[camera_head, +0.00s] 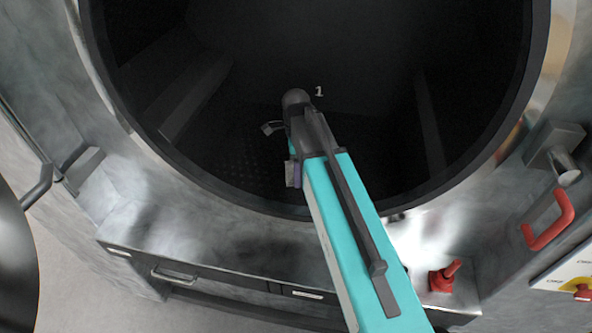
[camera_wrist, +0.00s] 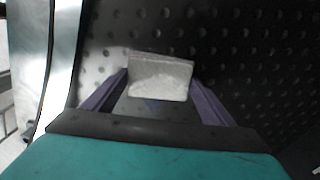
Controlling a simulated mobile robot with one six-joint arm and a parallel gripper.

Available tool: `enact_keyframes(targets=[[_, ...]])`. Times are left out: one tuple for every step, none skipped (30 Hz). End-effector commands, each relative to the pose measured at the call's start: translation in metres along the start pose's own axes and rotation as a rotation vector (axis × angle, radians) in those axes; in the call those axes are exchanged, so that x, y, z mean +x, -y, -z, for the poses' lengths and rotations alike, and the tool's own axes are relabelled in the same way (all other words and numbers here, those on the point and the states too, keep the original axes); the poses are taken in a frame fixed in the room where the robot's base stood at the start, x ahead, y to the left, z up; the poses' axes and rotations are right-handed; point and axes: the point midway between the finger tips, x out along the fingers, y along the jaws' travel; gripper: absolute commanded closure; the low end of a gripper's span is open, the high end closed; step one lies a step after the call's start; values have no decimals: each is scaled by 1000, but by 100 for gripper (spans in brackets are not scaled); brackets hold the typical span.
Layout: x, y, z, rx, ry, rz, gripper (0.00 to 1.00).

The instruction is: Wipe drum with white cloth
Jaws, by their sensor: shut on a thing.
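The drum (camera_head: 380,75) is a large dark round opening in the head view, with ribs along its inner wall. My arm reaches in through the opening, and my gripper is inside, near the lower wall. In the wrist view, my gripper (camera_wrist: 160,95) is shut on a white cloth (camera_wrist: 160,78), which looks like a small pale block between the two purple fingers. The drum's dark dimpled wall (camera_wrist: 255,45) lies behind the cloth. I cannot tell whether the cloth touches the wall.
A bright metal rim (camera_head: 150,150) surrounds the opening, close below my arm. A red handle (camera_head: 549,220) and a red valve (camera_head: 444,275) are at the right. A drawer front (camera_head: 190,272) is below. The drum's interior is otherwise empty where visible.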

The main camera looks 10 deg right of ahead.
Motion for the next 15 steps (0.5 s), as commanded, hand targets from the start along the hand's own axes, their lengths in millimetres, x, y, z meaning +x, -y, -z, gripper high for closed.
enact_keyframes(targets=[[0,5,1,1,0,0,48],[0,6,2,1,0,0,48],[1,8,2,1,0,0,48],[1,10,3,1,0,0,48],[1,12,4,1,0,0,48],[1,14,4,1,0,0,48],[2,15,5,1,0,0,48],[2,16,5,1,0,0,48],[2,18,6,1,0,0,48],[2,18,6,1,0,0,48],[2,19,6,1,-1,0,48],[2,19,6,1,-1,1,48],[2,19,6,1,-1,1,48],[2,19,6,1,-1,1,48],[3,19,6,1,-1,1,48]])
